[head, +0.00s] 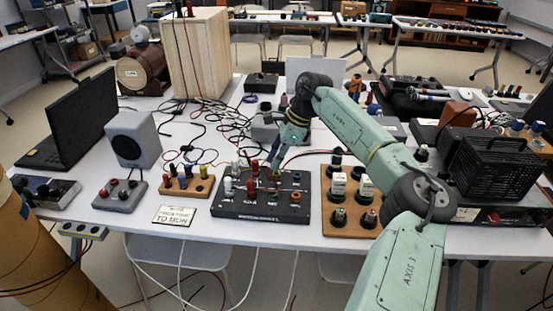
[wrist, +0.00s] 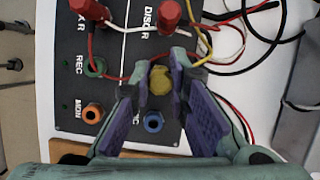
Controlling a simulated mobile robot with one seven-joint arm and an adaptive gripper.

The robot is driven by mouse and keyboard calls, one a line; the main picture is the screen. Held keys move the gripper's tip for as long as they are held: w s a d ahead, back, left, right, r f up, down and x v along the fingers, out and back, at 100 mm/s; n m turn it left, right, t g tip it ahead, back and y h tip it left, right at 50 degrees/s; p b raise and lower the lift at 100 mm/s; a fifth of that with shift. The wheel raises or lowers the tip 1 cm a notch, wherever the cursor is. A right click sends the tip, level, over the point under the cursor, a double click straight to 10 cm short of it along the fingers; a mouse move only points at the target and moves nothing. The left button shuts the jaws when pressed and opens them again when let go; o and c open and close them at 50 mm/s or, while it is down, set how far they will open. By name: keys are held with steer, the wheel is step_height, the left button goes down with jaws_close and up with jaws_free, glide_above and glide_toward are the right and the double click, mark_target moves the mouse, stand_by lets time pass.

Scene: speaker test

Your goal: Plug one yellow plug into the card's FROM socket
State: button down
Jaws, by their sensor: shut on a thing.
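A black patch panel (head: 262,205) stands near the table's front edge. It carries red and white plugs and coloured socket rings. The white card (head: 175,215) lies left of it; its last line reads TO MON, and its FROM line is too small to read surely. My gripper (head: 277,172) is over the panel's back right part. In the wrist view, its purple-padded fingers are shut on a yellow plug (wrist: 160,80). I cannot tell whether the plug's tip is in a socket. An orange socket marked MON (wrist: 93,113) and a blue socket (wrist: 153,122) are bare. A green-ringed socket (wrist: 95,67) is marked REC.
Red plugs (wrist: 168,15) with cables stand close beside my gripper. Loose cables (head: 215,125) tangle behind the panel. A wooden block (head: 350,208) with several jacks stands to the right, and another wooden block (head: 187,183) with plugs to the left. A speaker (head: 133,137) stands further left.

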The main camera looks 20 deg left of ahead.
steer(key=shift+f+b, duration=0.4)
steer(key=shift+f, duration=0.45)
steer(key=c, duration=1.5)
jaws_free()
steer(key=shift+o, duration=0.2)
steer(key=shift+r+p, duration=1.65)
steer(key=shift+r, duration=2.15)
